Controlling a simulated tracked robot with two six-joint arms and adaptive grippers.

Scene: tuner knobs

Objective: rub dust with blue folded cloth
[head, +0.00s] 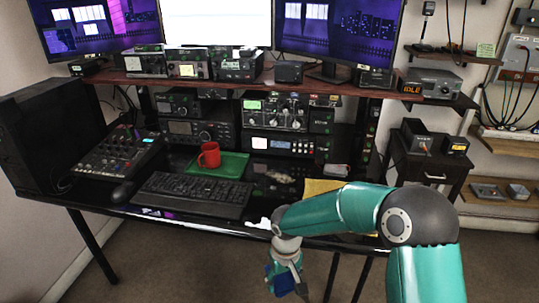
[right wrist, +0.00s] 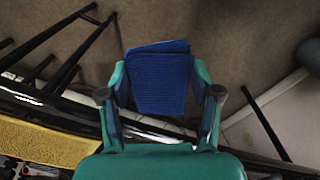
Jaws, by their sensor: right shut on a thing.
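The blue folded cloth (right wrist: 158,78) is held between the two fingers of my right gripper (right wrist: 160,95) in the right wrist view. In the head view, my right gripper (head: 285,276) hangs in front of the black desk's (head: 190,222) front edge, above the floor, with a bit of the blue cloth (head: 283,286) showing at its tips. A faint greyish patch (head: 282,178) lies on the desk right of the green mat; I cannot tell for sure that it is dust. My left gripper is not in view.
A red mug (head: 209,155) stands on a green mat (head: 232,166) behind the keyboard (head: 193,194). A yellow cloth (head: 320,186) lies near my right arm. A mixer (head: 115,155) is at the left. Radios (head: 282,145) line the desk's back under a shelf.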

